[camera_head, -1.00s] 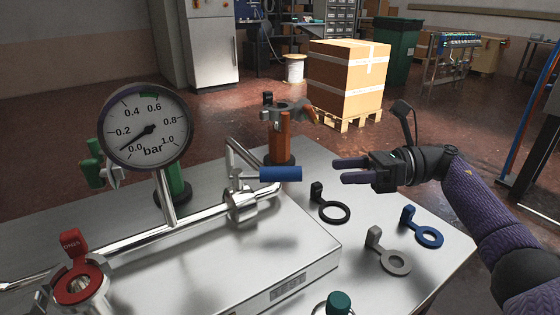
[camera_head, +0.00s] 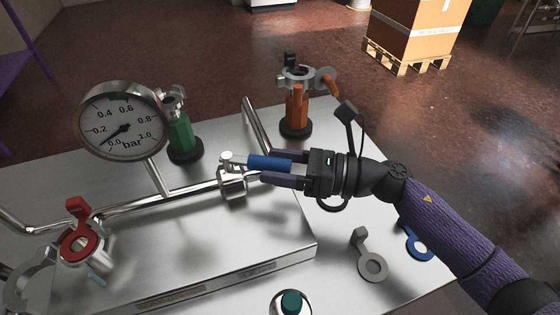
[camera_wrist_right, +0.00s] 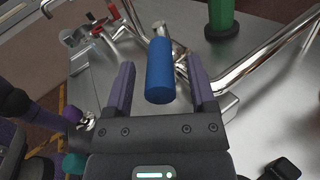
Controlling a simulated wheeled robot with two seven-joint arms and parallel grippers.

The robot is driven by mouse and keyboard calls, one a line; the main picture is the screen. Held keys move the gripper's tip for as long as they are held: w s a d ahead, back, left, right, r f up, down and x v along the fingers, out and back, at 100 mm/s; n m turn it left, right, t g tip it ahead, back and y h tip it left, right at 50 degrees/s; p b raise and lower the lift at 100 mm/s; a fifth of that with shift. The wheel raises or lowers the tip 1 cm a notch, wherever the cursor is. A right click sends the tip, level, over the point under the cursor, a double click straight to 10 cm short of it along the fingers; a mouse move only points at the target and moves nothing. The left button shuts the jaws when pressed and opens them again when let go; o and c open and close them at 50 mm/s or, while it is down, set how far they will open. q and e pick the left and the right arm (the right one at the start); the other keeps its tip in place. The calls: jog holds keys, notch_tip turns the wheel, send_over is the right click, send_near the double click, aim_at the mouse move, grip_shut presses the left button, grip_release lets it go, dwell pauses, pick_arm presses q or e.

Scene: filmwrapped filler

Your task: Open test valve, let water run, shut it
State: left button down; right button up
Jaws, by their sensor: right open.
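The test valve (camera_head: 231,182) sits on the silver pipe with its blue handle (camera_head: 268,162) pointing right. The blue handle also shows in the right wrist view (camera_wrist_right: 160,72). My right gripper (camera_head: 270,171) is open, with its purple fingers on either side of the handle. In the right wrist view (camera_wrist_right: 160,88) there are gaps between both fingers and the handle. The gauge (camera_head: 124,120) left of the valve has its needle near the low end of the scale. No running water is visible. My left gripper is not in the head view.
A red-tagged valve (camera_head: 80,243) is at left on the steel table. A green cylinder (camera_head: 180,135) and an orange one (camera_head: 297,108) stand behind the pipe. Grey (camera_head: 372,264) and blue (camera_head: 418,243) ring tags lie at right. A green-topped part (camera_head: 291,303) is in front.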

jog(key=shift+a, duration=0.2)
grip_shut()
dwell(1.0)
jog(key=shift+w, duration=0.1)
